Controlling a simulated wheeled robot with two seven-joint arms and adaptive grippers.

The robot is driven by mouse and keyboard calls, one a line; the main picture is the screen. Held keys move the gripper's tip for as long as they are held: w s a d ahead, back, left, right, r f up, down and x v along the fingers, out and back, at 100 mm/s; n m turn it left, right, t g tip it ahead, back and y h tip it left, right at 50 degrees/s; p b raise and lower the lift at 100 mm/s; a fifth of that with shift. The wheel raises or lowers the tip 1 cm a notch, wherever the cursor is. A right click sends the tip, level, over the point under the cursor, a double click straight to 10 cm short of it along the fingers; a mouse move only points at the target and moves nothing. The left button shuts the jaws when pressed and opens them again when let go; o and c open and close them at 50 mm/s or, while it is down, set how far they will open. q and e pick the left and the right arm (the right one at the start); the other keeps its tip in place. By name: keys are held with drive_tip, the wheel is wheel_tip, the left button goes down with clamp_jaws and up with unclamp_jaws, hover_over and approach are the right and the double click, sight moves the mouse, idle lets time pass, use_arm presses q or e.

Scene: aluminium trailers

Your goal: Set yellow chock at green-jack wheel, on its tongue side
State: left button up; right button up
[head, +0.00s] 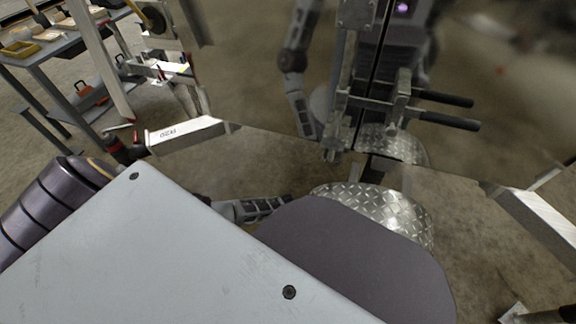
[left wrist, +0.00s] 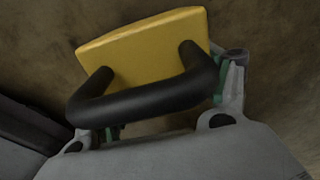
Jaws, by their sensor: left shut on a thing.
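The yellow chock (left wrist: 145,45) fills the upper middle of the left wrist view, with a black bar handle (left wrist: 150,103) on its near side. My left gripper (left wrist: 168,100) is shut on the chock, with green-padded fingers on either side at the handle. Brown floor shows behind the chock. In the head view my own grey body panel and arm links hide the chock and the left gripper's fingertips. A diamond-plate fender (head: 405,218) shows at the lower middle. No green jack or wheel can be made out. My right gripper is not in view.
A mirror-like trailer wall (head: 500,110) reflects my body across the upper right. A pale frame beam with a printed label (head: 185,133) lies at the left. A workbench (head: 45,50) with trays stands at the upper left. Concrete floor (head: 235,165) shows between beam and fender.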

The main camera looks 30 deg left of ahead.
use_arm(q)
drive_tip(key=shift+f, duration=0.3)
drive_tip(key=shift+f, duration=0.15)
drive_tip(key=o, duration=1.6)
